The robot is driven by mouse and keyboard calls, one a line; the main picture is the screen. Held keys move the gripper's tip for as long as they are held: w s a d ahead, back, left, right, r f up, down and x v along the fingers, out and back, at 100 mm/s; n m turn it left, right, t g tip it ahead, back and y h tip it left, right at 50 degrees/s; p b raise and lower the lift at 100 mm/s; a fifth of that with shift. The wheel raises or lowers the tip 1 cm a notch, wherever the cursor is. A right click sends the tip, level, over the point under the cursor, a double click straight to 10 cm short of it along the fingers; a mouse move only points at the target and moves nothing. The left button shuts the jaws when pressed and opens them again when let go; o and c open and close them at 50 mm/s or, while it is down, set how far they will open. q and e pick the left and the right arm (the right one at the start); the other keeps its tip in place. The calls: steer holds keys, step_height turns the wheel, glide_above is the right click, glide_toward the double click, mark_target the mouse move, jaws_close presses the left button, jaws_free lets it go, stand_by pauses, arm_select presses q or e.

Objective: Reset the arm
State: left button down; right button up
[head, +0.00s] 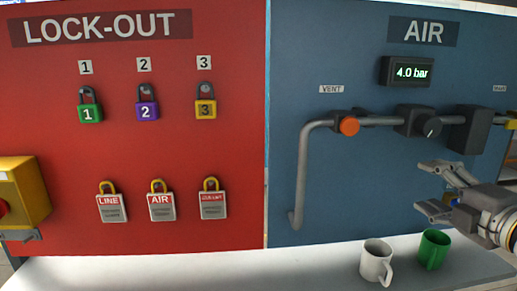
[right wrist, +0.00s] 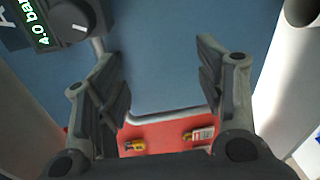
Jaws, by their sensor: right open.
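My right gripper (head: 437,190) is at the right of the head view, in front of the blue AIR panel (head: 340,75). Its fingers are spread apart with nothing between them. The right wrist view shows the same open fingers (right wrist: 163,90) with the blue panel behind the gap. It stands above a white mug (head: 376,262) and a green mug (head: 433,249), apart from both. My left gripper is in neither view.
The AIR panel carries a 4.0 bar display (head: 410,72), an orange vent knob (head: 348,126), a dark regulator (head: 418,122) and pipes. The red LOCK-OUT panel (head: 150,150) holds several padlocks and tags. A yellow box (head: 28,195) is at far left. The white shelf (head: 200,270) is mostly clear.

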steer(key=s+a+f+m+g, duration=0.1)
steer(key=a+f+m+g, duration=0.15)
steer(key=f, duration=0.65)
steer(key=s+a+f+m+g+h, duration=0.15)
steer(key=a+f+m, duration=0.25)
steer(key=f, duration=0.5)
steer(key=s+a+f+m+g+y, duration=0.1)
steer(key=s+a+f+m, duration=0.15)
steer(key=f, duration=0.65)
steer(key=s+a+f+m+g+h, duration=0.15)
steer(key=s+f+m+g, duration=0.3)
steer(key=s+f, duration=0.5)
steer(key=s+a+f+m+g, duration=0.3)
steer(key=s+f+m, duration=0.2)
steer(key=s+f, duration=0.45)
steer(key=s+f+g, duration=0.1)
steer(key=s+f, duration=0.1)
steer(key=f, duration=1.1)
steer(key=s+f+g, duration=0.1)
steer(key=s+f, duration=0.1)
steer(key=f, duration=1)
steer(key=s+d+f+g, duration=0.1)
steer(key=s+d+f, duration=0.1)
steer(key=s+f, duration=1.4)
steer(key=shift+d+n, duration=0.35)
steer(key=shift+d, duration=0.05)
steer(key=shift+s+r, duration=0.1)
